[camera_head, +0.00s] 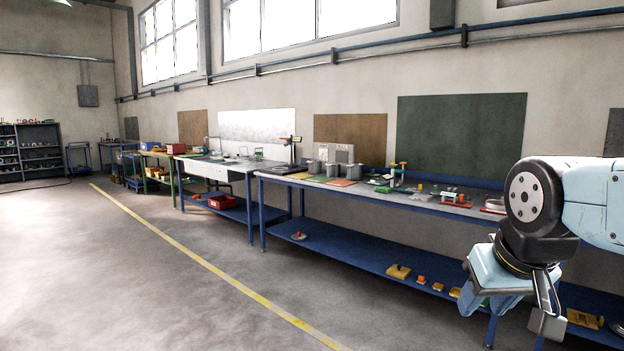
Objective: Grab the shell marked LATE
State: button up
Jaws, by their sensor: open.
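No marking that reads LATE is legible in the head view, and I cannot tell which thing is the shell. Several grey pots (331,170) stand on the long blue-framed workbench (262,176), near the middle of the picture. They are small and any writing on them is unreadable. My gripper (512,302) hangs at the lower right, in front of the bench, empty as far as I can see and apart from the pots. It is open. My arm hides part of the bench's right end.
Coloured flat pieces and small tools lie along the benchtop. The lower shelf (340,252) holds several small yellow and orange things. Another bench with a red bin (222,202) stands further left. The floor (130,270) is clear, crossed by a yellow line (210,265).

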aim_at(315, 166)
jog(key=u, duration=0.25)
jog(key=i, duration=0.85)
jog(key=u, duration=0.45)
jog(key=i, duration=1.3)
jog(key=u, duration=0.45)
jog(key=i, duration=3.4)
jog(key=z, duration=0.3)
jog(key=i, duration=1.25)
jog(key=z, duration=0.8)
jog(key=i, duration=0.95)
jog(key=z, duration=1.25)
jog(key=i, duration=1)
jog(key=z, duration=0.6)
